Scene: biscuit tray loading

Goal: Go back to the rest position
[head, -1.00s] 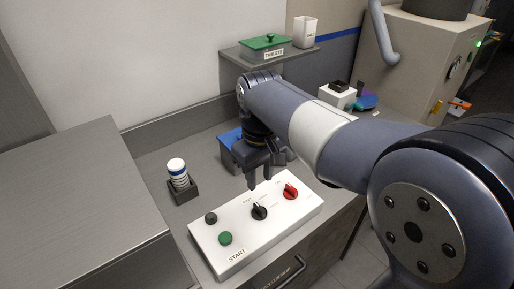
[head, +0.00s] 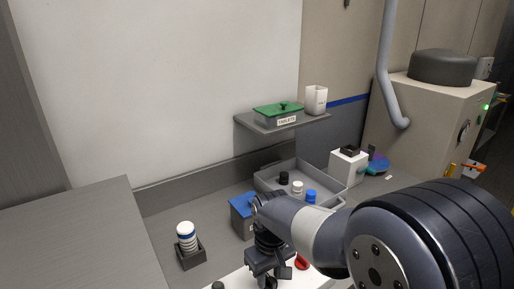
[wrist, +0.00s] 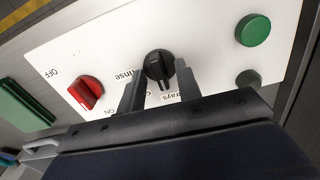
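My gripper (head: 262,280) is over the white control panel (head: 322,281) at the bottom of the head view. In the wrist view its two fingers (wrist: 160,80) are apart with nothing held between them. The black rotary knob (wrist: 159,66) shows between and just beyond the fingertips; I cannot tell if they touch it. The red knob (wrist: 86,93) is left of the fingers, and the green button (wrist: 253,30) is at the right. In the head view the gripper and the frame edge hide most of the panel.
Behind the arm are a blue-topped box (head: 240,212) and a grey tray (head: 268,178) with several small items. A shelf (head: 312,118) holds a green-lidded box (head: 280,113) and a white cup (head: 316,98).

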